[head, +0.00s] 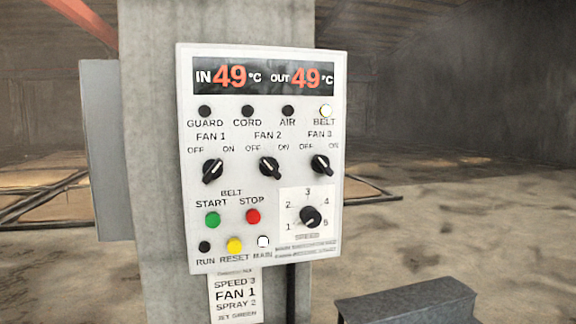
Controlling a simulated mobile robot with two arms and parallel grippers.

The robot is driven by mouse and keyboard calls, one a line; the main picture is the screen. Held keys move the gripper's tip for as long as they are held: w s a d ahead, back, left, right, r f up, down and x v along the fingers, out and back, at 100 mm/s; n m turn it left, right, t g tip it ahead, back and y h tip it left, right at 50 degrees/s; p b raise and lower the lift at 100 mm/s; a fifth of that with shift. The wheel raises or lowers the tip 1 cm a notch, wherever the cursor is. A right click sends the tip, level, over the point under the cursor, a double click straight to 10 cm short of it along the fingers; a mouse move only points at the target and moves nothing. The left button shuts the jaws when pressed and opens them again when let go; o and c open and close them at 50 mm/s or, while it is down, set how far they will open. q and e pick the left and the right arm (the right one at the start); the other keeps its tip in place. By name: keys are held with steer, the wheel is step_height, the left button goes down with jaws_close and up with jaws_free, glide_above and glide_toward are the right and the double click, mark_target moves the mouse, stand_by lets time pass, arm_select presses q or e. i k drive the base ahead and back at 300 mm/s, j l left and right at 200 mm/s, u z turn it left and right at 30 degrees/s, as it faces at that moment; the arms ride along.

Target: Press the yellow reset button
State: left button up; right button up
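The yellow reset button (235,245) is at the lower left of a white control panel (185,150) mounted on a grey column. The label RESET is below it. A dark RUN lamp (205,247) is to its left and a white MAIN lamp (263,241) to its right. Above it are the green START button (213,219) and the red STOP button (253,216). The BELT lamp (326,111) is lit; GUARD, CORD and AIR lamps are dark. The display (262,77) reads IN 49°C, OUT 49°C. Neither gripper shows.
Fan knobs (269,167) and a speed dial (311,216) are on the panel. A paper label (236,296) hangs below it. A grey metal box (410,304) stands at the lower right. Space directly before the panel looks clear.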

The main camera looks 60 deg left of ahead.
mark_target(235, 246)
steer(key=k+l+u, duration=0.15)
steer(key=u, duration=1.85)
